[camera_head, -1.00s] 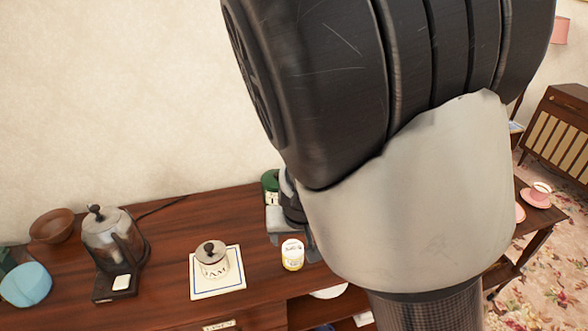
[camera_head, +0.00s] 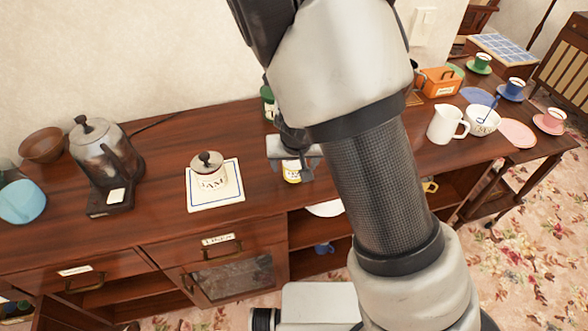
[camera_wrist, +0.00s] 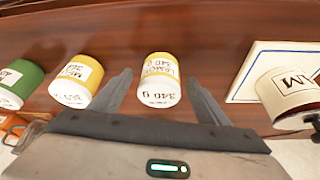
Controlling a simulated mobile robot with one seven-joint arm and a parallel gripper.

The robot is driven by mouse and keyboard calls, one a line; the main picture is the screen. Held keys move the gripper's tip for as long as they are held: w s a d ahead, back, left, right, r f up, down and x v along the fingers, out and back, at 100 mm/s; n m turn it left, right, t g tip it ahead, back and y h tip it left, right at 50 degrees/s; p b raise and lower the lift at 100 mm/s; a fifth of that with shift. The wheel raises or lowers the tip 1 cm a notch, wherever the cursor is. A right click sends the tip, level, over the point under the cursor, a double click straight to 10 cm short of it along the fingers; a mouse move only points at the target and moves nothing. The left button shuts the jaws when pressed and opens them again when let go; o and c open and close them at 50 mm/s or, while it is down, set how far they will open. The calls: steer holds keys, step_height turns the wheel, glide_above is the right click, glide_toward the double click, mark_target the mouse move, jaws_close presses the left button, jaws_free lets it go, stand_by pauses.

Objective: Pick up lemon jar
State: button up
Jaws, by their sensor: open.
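The lemon jar (camera_wrist: 159,80) is white and yellow with "LEMON 340 g" lettering. My gripper is open and holds nothing. The jar's upper part is hidden by my gripper in the head view.
A second yellow-and-white jar (camera_wrist: 76,80) and a green jar (camera_wrist: 20,83) stand to the left in the wrist view. A jam jar (camera_wrist: 290,92) stands on a blue-edged white tile (camera_wrist: 247,82) at right.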

steer(key=shift+b+x, duration=0.35)
steer(key=shift+x, duration=0.85)
steer(key=c, duration=1.4)
